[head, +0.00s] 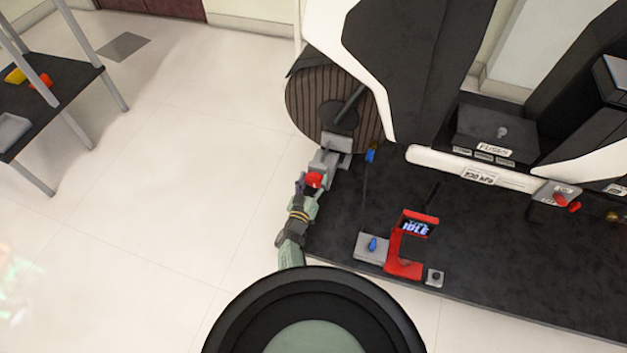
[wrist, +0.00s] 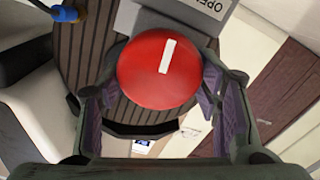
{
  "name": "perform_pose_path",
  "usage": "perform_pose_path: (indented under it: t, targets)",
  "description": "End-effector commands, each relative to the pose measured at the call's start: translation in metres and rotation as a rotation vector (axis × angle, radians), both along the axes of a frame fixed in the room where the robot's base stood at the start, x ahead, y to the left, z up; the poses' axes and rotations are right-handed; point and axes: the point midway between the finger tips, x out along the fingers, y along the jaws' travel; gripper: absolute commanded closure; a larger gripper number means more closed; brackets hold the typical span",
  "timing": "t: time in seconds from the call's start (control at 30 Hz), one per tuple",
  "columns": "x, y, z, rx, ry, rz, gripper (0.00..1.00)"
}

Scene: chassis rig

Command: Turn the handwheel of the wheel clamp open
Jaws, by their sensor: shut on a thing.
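The handwheel (wrist: 145,85) is a round red knob with a white bar mark on its face. It fills the middle of the wrist view, and in the head view it is a small red disc (head: 314,180). It sits on the grey wheel clamp (head: 328,165) beside the dark ribbed wheel (head: 300,100). A grey plate with the letters "OPEN" (wrist: 205,10) shows behind it in the wrist view. My gripper (head: 308,186) is at the handwheel, with its fingers on both sides of the knob, shut on it. The fingertips are partly hidden behind the knob.
A dark bench (head: 480,260) extends to the right, carrying a red stand with a small screen (head: 405,245) and a blue knob (head: 373,244). Another blue handle (head: 370,155) is right of the clamp. A dark table (head: 60,100) stands far left. Open floor lies between.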

Motion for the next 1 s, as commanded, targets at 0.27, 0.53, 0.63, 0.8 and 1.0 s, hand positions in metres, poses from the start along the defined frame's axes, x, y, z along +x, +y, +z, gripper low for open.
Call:
perform_pose_path:
  t: [0.27,0.53,0.63,0.8,1.0]
  targets:
    - [0.0013,0.0016,0.0007,-0.223,0.072,0.000,0.70]
    - [0.0018,0.0023,-0.0005,-0.467,0.152,-0.001,0.70]
    - [0.0017,0.0027,-0.0009,-0.557,0.181,-0.001,0.70]
    - [0.0021,0.0029,-0.0017,-0.710,0.231,-0.001,0.70]
    - [0.0023,0.0030,-0.0028,-0.890,0.289,-0.002,0.70]
